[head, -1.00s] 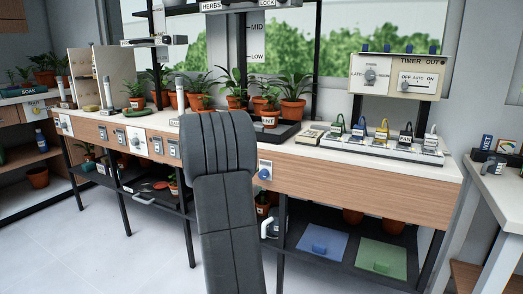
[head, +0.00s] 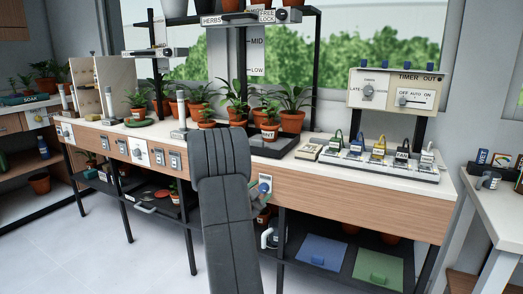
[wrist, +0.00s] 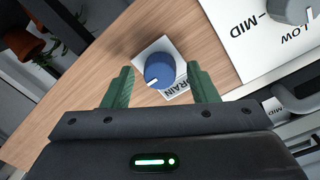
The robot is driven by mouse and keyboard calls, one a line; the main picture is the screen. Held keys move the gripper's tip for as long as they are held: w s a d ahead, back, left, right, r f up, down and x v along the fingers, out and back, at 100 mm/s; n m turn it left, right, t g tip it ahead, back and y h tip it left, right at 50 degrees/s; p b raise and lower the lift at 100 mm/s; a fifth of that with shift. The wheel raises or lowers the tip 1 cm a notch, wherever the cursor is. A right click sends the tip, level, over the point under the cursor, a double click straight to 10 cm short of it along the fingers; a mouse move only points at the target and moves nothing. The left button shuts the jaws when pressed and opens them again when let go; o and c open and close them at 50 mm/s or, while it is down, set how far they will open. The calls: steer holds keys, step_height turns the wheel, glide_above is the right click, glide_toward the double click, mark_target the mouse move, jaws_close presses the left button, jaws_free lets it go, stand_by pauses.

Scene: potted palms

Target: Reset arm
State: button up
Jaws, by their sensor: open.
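My gripper (wrist: 160,72) is open, its two green fingers apart with nothing shut between them. A blue knob (wrist: 159,69) on a white plate lettered "RAIN" or "DRAIN" shows between the fingertips in the wrist view. I cannot tell whether the fingers reach around it or stop short of it. In the head view the same knob (head: 265,184) is on the wooden front of the bench, and part of my gripper (head: 260,201) shows just below it. My dark arm stands in the middle of the head view and hides part of the bench front.
The long bench (head: 370,199) carries potted plants (head: 292,104), a black tray (head: 273,148), a row of tagged clips (head: 380,150) and a timer box (head: 397,90). Below are a blue panel (head: 321,251) and a green panel (head: 378,269). The floor (head: 120,250) at the left front is clear.

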steer(key=n+p, duration=0.2)
steer(key=n, duration=0.2)
steer(key=shift+r+n, duration=0.1)
steer(key=shift+n, duration=0.2)
steer(key=shift+n+p, duration=0.95)
steer(key=shift+n, duration=1.05)
